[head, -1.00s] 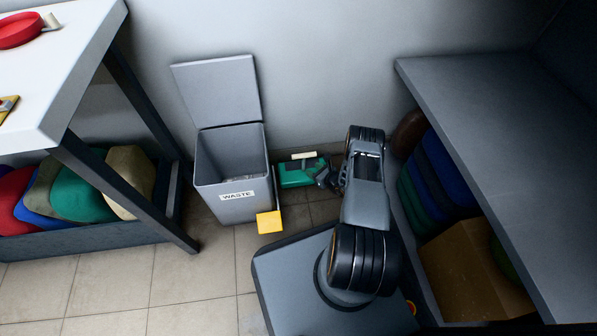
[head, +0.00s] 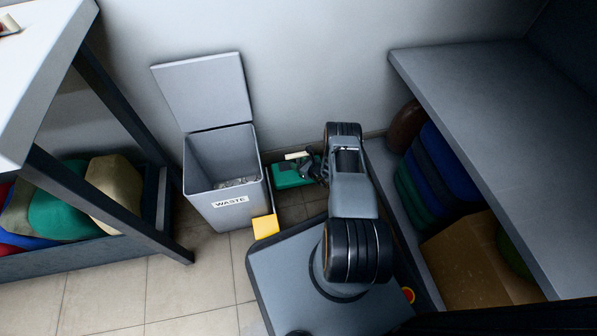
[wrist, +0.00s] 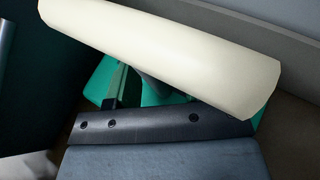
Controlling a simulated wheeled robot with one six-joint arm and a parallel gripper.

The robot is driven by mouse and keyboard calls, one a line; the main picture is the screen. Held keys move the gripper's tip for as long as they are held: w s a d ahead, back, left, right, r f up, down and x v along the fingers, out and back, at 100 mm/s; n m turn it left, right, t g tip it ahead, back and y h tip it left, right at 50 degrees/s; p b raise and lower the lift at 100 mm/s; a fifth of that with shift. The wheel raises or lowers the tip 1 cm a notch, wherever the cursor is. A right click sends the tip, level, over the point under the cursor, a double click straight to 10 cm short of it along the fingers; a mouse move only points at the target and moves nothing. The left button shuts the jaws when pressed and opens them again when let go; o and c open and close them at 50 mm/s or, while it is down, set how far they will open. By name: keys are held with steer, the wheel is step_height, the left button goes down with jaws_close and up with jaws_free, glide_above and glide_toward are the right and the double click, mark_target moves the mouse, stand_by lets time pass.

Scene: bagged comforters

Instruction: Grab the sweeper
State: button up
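The sweeper looks to be the green object with a cream handle on the floor, right of the waste bin; its green body (head: 288,177) shows in the head view. In the wrist view its cream handle (wrist: 165,50) lies slanted and large, close to the camera, with green parts (wrist: 100,83) behind it. My gripper (head: 312,168) is low at the sweeper's right end, overlapping it in the head view.
A grey waste bin (head: 205,205) with its lid up stands left of the sweeper, a yellow piece (head: 265,226) at its front corner. The wall is behind. A grey shelf unit (head: 470,120) stands at right, a table (head: 40,60) at left. Floor at front left is clear.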

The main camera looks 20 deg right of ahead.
steer(key=shift+a, duration=0.25)
steer(key=shift+c, duration=1.4)
jaws_close()
steer(key=shift+d+r, duration=0.1)
steer(key=shift+r, duration=0.05)
